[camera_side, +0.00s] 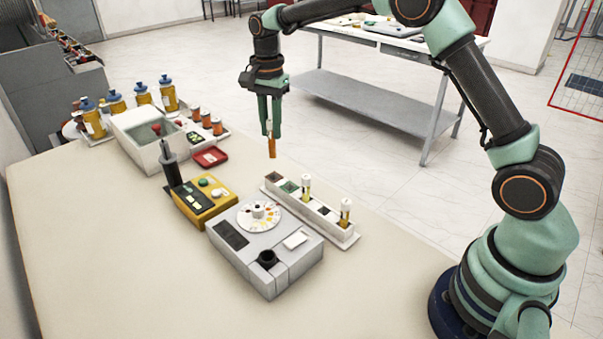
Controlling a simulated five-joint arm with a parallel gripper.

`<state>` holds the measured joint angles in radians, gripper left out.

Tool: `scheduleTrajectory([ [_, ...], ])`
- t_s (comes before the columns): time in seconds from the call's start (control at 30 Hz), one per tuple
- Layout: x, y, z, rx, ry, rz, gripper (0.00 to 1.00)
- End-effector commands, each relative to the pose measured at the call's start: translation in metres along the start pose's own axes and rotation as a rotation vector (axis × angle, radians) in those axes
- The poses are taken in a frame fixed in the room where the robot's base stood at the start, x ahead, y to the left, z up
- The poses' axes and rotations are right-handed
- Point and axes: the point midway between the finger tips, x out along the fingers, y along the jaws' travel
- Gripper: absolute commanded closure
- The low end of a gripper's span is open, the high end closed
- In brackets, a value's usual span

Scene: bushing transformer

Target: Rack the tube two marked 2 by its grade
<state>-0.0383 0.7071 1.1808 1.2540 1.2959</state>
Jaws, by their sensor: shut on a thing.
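My gripper (270,122) is shut on a tube (271,146) with a light top and orange-brown contents. It holds the tube upright, in the air above the table. The mark on this tube is too small to read. A long white rack (325,219) stands below and to the right of the tube. It has dark and green squares along its top. Two light-capped tubes with yellow contents stand in it, one near the middle (306,186) and one at the near right end (345,212).
A grey device (287,277) with a round colour dial (259,214) stands left of the rack. A yellow device (206,201), a red tray (210,157), a white basin (146,133) and several yellow bottles (143,94) stand farther left. The front of the table (120,260) is clear.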

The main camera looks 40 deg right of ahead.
Motion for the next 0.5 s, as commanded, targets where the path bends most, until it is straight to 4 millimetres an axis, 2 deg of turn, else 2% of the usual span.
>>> scheduleTrajectory([
  [0.03,0.013,0.001,0.001,0.000,-0.001,0.005,1.00],
  [0.13,0.032,0.001,0.000,0.000,-0.001,0.003,1.00],
  [0.37,0.052,0.000,0.000,0.000,0.000,0.001,1.00],
  [0.5,0.071,0.001,0.001,0.000,-0.001,0.003,1.00],
])
